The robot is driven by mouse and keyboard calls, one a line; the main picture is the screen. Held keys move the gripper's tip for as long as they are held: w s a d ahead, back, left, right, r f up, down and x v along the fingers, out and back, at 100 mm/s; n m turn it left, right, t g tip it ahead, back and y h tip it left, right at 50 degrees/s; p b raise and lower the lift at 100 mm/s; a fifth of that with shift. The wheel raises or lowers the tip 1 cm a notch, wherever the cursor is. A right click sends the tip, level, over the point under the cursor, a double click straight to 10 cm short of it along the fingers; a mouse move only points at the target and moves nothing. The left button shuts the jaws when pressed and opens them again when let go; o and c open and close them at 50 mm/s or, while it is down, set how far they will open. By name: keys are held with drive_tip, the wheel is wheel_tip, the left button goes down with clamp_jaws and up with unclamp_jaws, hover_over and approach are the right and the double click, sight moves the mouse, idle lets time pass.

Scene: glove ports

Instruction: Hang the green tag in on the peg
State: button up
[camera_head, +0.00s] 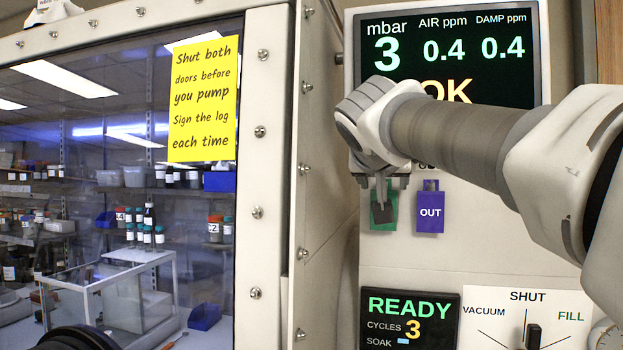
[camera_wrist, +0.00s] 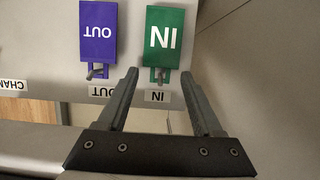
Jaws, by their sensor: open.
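The green tag (camera_head: 393,212) marked IN is on the panel below the display, partly covered by my gripper (camera_head: 382,208) in the head view. In the wrist view, which is upside down, the green tag (camera_wrist: 166,32) appears to hang from the IN peg (camera_wrist: 160,76), its body flat against the panel. My gripper (camera_wrist: 160,74) is open, with its fingertips on either side of the peg end of the tag. Nothing is held between the fingers. I cannot tell whether either finger touches the tag.
A purple tag (camera_head: 430,212) marked OUT hangs on the peg beside it, close to one finger. The pressure display (camera_head: 460,50) is above. A READY screen (camera_head: 408,318) and a selector knob (camera_head: 533,337) are below. The glove box frame (camera_head: 268,180) stands to the left.

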drive_tip(key=shift+w+d+f, duration=0.15)
drive_tip(key=shift+w+f, duration=0.05)
drive_tip(key=shift+w, duration=0.3)
drive_tip(key=shift+c, duration=0.3)
drive_tip(key=c, duration=0.9)
drive_tip(key=shift+r, duration=0.15)
drive_tip(key=shift+c, duration=0.3)
drive_tip(key=shift+r, duration=0.15)
drive_tip(key=shift+s, duration=0.2)
drive_tip(key=shift+s+a+b, duration=0.25)
drive_tip(key=shift+s+b, duration=0.25)
drive_tip(key=shift+s, duration=0.1)
drive_tip(key=shift+s, duration=0.2)
